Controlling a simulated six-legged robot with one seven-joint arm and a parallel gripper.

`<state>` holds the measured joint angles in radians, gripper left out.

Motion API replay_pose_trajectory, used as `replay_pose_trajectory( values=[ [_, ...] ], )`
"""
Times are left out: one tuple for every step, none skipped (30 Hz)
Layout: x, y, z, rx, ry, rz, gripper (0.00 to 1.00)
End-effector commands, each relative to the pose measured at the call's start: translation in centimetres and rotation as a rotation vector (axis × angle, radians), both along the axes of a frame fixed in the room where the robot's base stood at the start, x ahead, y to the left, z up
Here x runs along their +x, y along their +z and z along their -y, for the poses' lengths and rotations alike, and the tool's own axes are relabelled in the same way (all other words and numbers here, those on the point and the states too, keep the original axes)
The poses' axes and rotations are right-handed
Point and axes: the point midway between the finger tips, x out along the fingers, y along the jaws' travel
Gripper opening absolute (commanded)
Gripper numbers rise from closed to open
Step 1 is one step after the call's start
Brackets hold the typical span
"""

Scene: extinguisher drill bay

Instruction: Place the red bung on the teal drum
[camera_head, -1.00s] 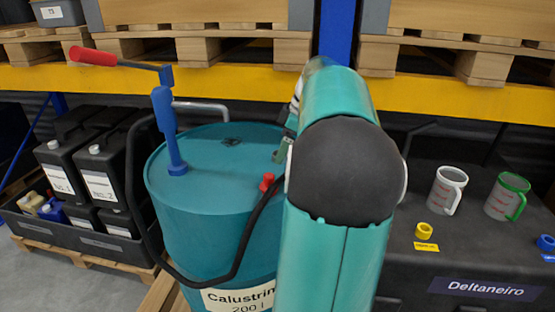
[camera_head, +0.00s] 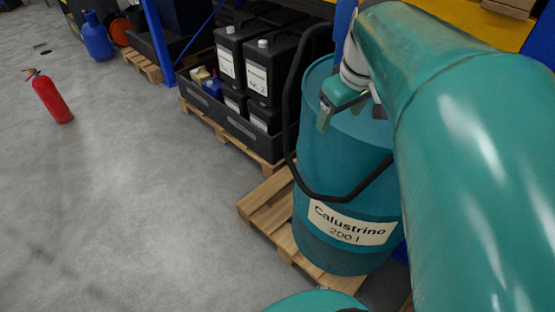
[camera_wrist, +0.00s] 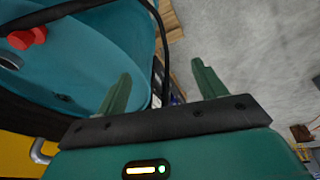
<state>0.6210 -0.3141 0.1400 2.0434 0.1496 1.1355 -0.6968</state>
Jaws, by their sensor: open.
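The teal drum (camera_head: 345,165), labelled "Calustrino 200 l", stands on a wooden pallet. Its top (camera_wrist: 90,60) shows in the wrist view with a small dark spot or hole (camera_wrist: 63,97). The red bung (camera_wrist: 27,37) shows at the upper left of the wrist view, by the drum top and close to a black hose; its exact contact is unclear. In the head view my arm covers that side and the bung is hidden. My gripper (camera_head: 350,108) is over the drum top, open and empty. Its two fingers stand apart in the wrist view (camera_wrist: 160,82).
The black hose (camera_head: 294,85) loops down the drum's left and front. Black canisters (camera_head: 270,65) stand in a tray left of it. A red extinguisher (camera_head: 50,97) and a blue container (camera_head: 97,40) stand at the left. The grey floor (camera_head: 130,190) between is largely clear.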

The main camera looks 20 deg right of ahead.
Motion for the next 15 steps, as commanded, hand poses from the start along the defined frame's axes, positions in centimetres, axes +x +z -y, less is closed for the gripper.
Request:
replay_pose_trajectory(
  values=[
    [-0.7, -0.3, -2.5, -0.006, -0.006, 0.019, 0.7],
    [-1.2, -0.6, -3.6, -0.008, -0.017, 0.029, 0.7],
    [-1.8, -1.0, -5.1, -0.007, -0.032, 0.046, 0.7],
    [-2.3, -1.3, -6.1, -0.004, -0.043, 0.06, 0.7],
    [-2.8, -1.6, -7.1, -0.001, -0.054, 0.072, 0.7],
    [-3.5, -2.1, -8.4, 0.006, -0.067, 0.092, 0.7],
    [-4.1, -2.5, -9.3, 0.013, -0.076, 0.106, 0.7],
    [-4.6, -2.9, -10.1, 0.02, -0.084, 0.12, 0.7],
    [-5.4, -3.4, -11.1, 0.033, -0.096, 0.137, 0.7],
    [-5.9, -3.8, -11.8, 0.043, -0.104, 0.151, 0.7],
    [-6.4, -4.2, -12.4, 0.054, -0.111, 0.162, 0.7],
    [-6.9, -4.7, -13.1, 0.066, -0.117, 0.174, 0.7],
    [-7.3, -5.0, -13.6, 0.076, -0.123, 0.183, 0.7],
    [-7.6, -5.3, -13.9, 0.085, -0.13, 0.19, 0.7],
    [-7.9, -5.6, -14.3, 0.095, -0.135, 0.197, 0.7]
  ],
)
